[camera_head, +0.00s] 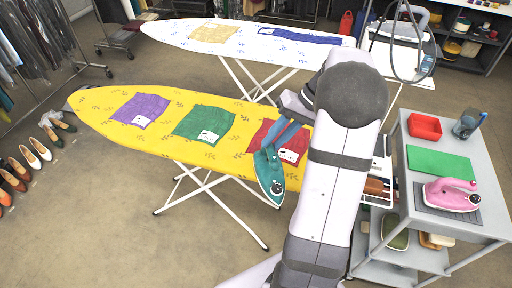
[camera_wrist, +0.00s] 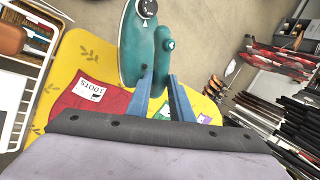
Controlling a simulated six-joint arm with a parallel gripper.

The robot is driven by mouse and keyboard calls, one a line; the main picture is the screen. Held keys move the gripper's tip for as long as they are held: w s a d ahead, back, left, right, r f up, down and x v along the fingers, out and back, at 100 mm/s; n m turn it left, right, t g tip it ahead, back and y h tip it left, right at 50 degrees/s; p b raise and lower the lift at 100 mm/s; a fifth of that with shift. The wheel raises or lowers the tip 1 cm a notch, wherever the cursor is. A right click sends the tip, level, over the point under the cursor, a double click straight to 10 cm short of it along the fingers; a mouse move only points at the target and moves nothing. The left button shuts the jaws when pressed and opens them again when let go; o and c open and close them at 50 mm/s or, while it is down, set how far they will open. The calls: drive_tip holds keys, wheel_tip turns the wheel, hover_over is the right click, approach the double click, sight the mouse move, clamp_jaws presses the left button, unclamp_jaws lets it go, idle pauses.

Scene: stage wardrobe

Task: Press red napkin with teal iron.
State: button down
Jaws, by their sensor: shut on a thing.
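The red napkin (camera_head: 293,155), with a white label, lies flat on the yellow ironing board. My arm and the iron hide part of it. In the wrist view the red napkin (camera_wrist: 112,101) shows to the left of my fingers. My gripper (camera_head: 272,146) is shut on the handle of the teal iron (camera_head: 267,172). The iron is beside and partly over the napkin's left side, its lower end reaching past the board's front edge. In the wrist view the teal iron (camera_wrist: 133,52) is beyond my blue fingers (camera_wrist: 165,84). I cannot tell whether its sole touches anything.
Purple (camera_head: 141,110) and green (camera_head: 203,122) napkins lie on the yellow board (camera_head: 90,104). A white board (camera_head: 180,28) stands behind.

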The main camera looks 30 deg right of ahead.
drive_tip(key=w+d+r+m+t+h, duration=0.1)
drive_tip(key=d+m+h, duration=0.4)
drive_tip(key=m, duration=0.6)
drive_tip(key=w+d+r+m+t+h, duration=0.1)
drive_tip(key=d+m+h, duration=0.4)
drive_tip(key=m, duration=0.7)
drive_tip(key=shift+w+r+t+h, duration=0.3)
drive_tip(key=shift+r+t, duration=0.2)
drive_tip(key=shift+r, duration=0.35)
drive_tip(key=shift+m, duration=0.4)
drive_tip(key=shift+s+d+f, duration=0.1)
drive_tip(key=shift+f, duration=0.1)
wheel_tip(320, 180, down, 6)
drive_tip(key=b, duration=0.3)
drive_tip(key=shift+f, duration=0.1)
drive_tip(key=shift+f+b, duration=1.75)
drive_tip(key=shift+b, duration=0.65)
